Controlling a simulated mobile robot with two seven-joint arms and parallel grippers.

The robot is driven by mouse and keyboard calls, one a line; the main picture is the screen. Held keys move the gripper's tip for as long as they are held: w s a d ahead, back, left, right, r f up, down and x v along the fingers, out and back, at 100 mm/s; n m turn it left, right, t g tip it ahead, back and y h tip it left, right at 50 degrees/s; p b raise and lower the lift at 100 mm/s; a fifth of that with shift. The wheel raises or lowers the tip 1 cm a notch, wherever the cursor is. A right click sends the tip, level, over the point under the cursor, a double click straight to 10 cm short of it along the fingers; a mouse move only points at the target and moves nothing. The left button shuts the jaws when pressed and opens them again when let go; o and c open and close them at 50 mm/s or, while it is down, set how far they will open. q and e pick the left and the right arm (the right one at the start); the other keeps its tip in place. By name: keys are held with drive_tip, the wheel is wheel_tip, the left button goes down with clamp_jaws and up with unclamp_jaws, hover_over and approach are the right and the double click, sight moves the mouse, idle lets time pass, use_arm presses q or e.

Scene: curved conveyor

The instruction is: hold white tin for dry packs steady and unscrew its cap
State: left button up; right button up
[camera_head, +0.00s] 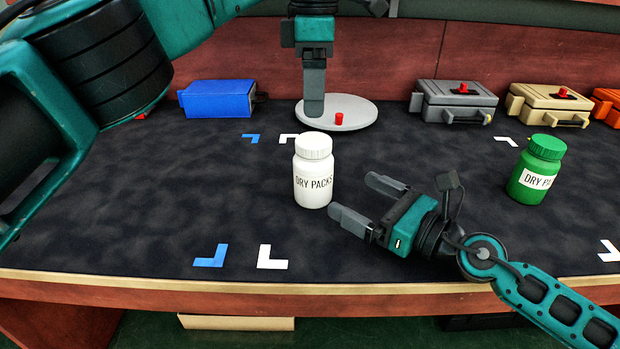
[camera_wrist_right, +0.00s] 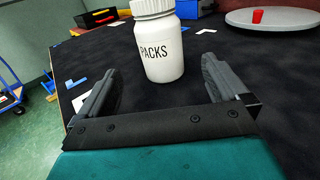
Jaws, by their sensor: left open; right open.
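The white tin for dry packs (camera_head: 313,185) stands upright on the dark mat with its white ribbed cap (camera_head: 314,146) on. In the right wrist view the tin (camera_wrist_right: 160,52) stands ahead, between the lines of the fingers, and its cap (camera_wrist_right: 152,7) is cut by the top edge. My right gripper (camera_head: 353,196) is open and empty, low over the mat just right of the tin, fingers pointing at it. My left gripper (camera_head: 314,112) points down above and behind the cap, apart from it in the picture. It is open; its fingers overlap from this side.
A green tin (camera_head: 538,174) stands at the right. Behind are a round grey disc (camera_head: 362,116) with a small red piece (camera_head: 339,118), a blue box (camera_head: 217,100), a grey case (camera_head: 455,103) and a beige case (camera_head: 549,104). The front-left mat is clear, with corner marks.

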sight(312, 172)
drive_tip(key=x, duration=1.1)
drive_tip(key=shift+w+a, duration=0.15)
drive_tip(key=c, duration=1.5)
drive_tip(key=shift+c, duration=1.4)
use_arm(q)
drive_tip(key=shift+m, duration=0.7)
use_arm(e)
clamp_jaws()
use_arm(q)
drive_tip(key=m, duration=1.2)
drive_tip(key=shift+f, duration=4.05)
